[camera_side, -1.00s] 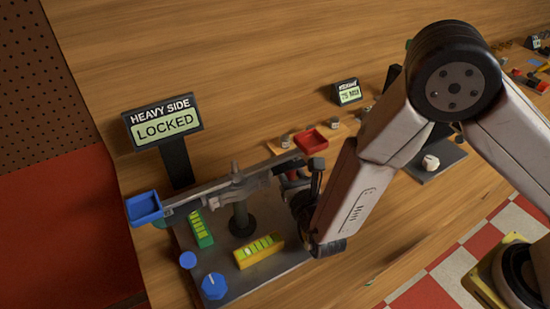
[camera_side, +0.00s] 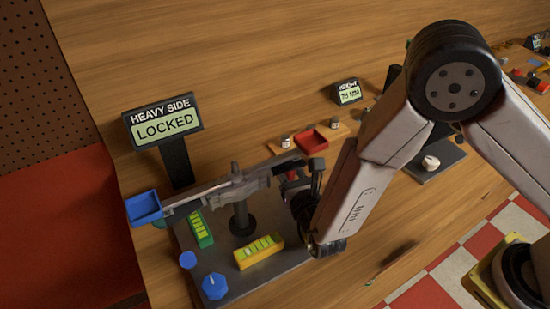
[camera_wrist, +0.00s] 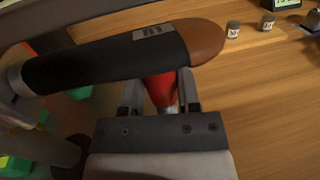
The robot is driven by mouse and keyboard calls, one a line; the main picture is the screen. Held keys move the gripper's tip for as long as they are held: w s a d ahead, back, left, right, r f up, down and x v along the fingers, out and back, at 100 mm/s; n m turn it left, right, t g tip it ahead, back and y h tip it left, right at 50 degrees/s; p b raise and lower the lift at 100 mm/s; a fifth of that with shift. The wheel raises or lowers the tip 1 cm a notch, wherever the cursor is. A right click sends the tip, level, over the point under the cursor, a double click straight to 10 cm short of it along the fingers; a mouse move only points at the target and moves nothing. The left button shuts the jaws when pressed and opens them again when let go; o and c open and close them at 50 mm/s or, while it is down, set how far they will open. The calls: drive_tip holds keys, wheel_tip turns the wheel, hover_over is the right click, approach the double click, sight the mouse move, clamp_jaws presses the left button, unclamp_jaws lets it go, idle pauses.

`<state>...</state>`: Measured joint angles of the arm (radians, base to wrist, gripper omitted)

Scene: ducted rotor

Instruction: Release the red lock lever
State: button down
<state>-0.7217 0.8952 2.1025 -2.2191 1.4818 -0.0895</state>
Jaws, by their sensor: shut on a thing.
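The red lock lever (camera_wrist: 160,90) stands between my gripper's two fingers in the wrist view; its upper part passes behind the dark beam (camera_wrist: 110,62). My gripper (camera_wrist: 161,93) is shut on the lever. In the side view the lever (camera_side: 292,175) is a small red patch, mostly hidden by my gripper (camera_side: 303,183). The balance beam (camera_side: 235,183) carries a blue pan (camera_side: 144,207) on the left and a red pan (camera_side: 312,141) on the right. The display (camera_side: 163,120) reads "HEAVY SIDE LOCKED".
The balance stands on a dark base with a green block (camera_side: 200,228), a yellow block (camera_side: 259,252) and a blue knob (camera_side: 214,286). Small weights (camera_side: 285,140) stand on a wooden strip behind it. A small display (camera_side: 347,92) is further back.

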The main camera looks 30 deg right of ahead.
sight(292, 176)
drive_tip(key=shift+w, duration=0.1)
idle(0.6)
drive_tip(key=shift+w+g, duration=0.3)
drive_tip(key=shift+g, duration=0.4)
drive_tip(key=shift+c, duration=1.7)
unclamp_jaws()
drive_tip(key=shift+v, duration=3.9)
drive_tip(key=shift+d, duration=0.1)
